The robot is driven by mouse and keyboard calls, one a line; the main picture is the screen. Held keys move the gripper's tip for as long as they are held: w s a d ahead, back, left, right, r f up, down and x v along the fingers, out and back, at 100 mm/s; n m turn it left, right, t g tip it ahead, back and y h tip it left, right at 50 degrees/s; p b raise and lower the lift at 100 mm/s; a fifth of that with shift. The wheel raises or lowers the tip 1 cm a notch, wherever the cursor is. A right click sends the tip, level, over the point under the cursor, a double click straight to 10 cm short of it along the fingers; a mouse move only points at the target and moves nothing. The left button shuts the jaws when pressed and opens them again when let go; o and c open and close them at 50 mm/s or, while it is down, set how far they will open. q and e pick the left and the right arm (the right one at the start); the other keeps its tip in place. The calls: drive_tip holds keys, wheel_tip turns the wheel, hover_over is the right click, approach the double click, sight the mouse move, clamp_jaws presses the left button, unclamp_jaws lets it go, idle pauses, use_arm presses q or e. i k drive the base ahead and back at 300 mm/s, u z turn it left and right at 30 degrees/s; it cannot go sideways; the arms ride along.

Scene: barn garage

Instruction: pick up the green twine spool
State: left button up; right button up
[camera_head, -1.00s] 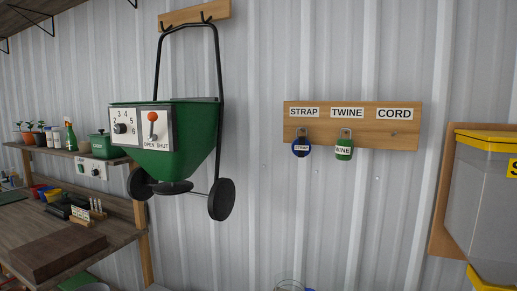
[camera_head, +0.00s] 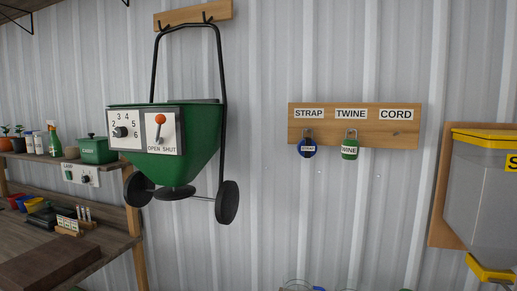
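The green twine spool (camera_head: 349,151) hangs under the TWINE label on a wooden wall board (camera_head: 379,134). It has a white label reading TWINE and a metal loop at its top. A blue strap spool (camera_head: 307,149) hangs to its left under the STRAP label. The place under the CORD label at the right of the board is bare. Neither of my grippers is in view.
A green spreader (camera_head: 190,140) with black wheels hangs on the wall at left. A wooden workbench (camera_head: 105,240) with pots and tools stands at far left. A clear bin with yellow trim (camera_head: 480,200) is mounted at right. The tops of some objects show at the bottom edge.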

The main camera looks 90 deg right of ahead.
sight(350, 146)
drive_tip(key=u, duration=0.05)
drive_tip(key=i, duration=0.8)
drive_tip(key=z, duration=2.05)
